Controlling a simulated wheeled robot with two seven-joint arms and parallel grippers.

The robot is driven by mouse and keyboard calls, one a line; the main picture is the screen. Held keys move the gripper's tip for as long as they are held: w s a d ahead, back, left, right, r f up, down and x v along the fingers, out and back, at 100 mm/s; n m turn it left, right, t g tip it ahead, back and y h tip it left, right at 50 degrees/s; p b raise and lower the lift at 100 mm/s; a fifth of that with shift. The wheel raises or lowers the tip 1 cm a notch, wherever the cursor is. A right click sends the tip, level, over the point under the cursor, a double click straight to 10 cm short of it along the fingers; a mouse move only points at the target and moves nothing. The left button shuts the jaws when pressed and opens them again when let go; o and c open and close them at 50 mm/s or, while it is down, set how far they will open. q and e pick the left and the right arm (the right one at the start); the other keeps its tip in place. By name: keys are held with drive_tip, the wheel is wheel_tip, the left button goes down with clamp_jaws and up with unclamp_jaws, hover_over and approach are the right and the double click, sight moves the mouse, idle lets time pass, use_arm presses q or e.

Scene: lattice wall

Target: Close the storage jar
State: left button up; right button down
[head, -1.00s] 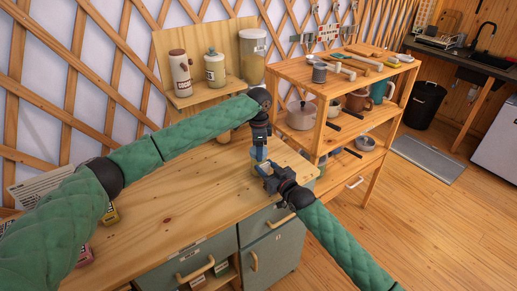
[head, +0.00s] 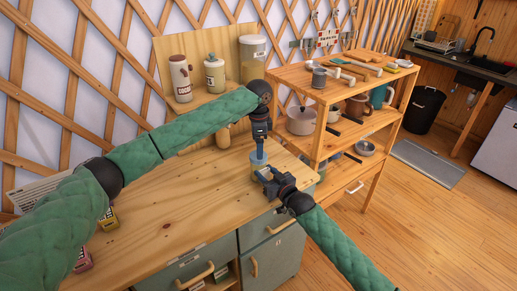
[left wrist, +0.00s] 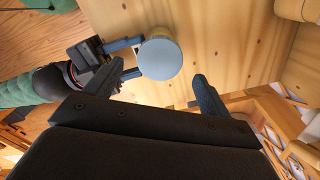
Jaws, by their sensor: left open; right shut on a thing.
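The storage jar (head: 258,161) stands on the near right part of the wooden worktop, small and partly hidden by my grippers. Its round grey-blue lid (left wrist: 160,58) is seen from above in the left wrist view and sits over the jar; I cannot tell how tight it is. My right gripper (head: 264,178) is shut on the jar's side; its fingers also reach the jar from the left in the left wrist view (left wrist: 134,58). My left gripper (head: 259,160) points down just above the lid. It is open, its fingers (left wrist: 152,85) apart with the lid offset beyond them.
The worktop (head: 185,200) is mostly clear left of the jar. A small wall shelf (head: 205,98) with several canisters stands behind my left arm. An open wooden shelf unit (head: 315,95) with pots and mugs stands close on the right. Small boxes (head: 108,218) lie at the left.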

use_arm(q)
drive_tip(key=shift+c, duration=0.2)
drive_tip(key=shift+c, duration=0.3)
drive_tip(key=shift+t, duration=0.3)
drive_tip(key=r, duration=0.1)
drive_tip(key=w+r, duration=0.1)
drive_tip(key=a+r, duration=0.1)
drive_tip(key=r, duration=0.1)
drive_tip(key=shift+w+r, duration=0.1)
drive_tip(key=shift+w, duration=0.25)
drive_tip(key=n, duration=0.2)
drive_tip(key=s+n, duration=0.1)
drive_tip(key=n, duration=0.3)
drive_tip(key=shift+s+d+f, duration=0.25)
drive_tip(key=shift+f, duration=0.1)
drive_tip(key=n, duration=0.4)
drive_tip(key=shift+s+d, duration=0.1)
drive_tip(key=shift+d, duration=0.1)
drive_tip(key=shift+n, duration=0.3)
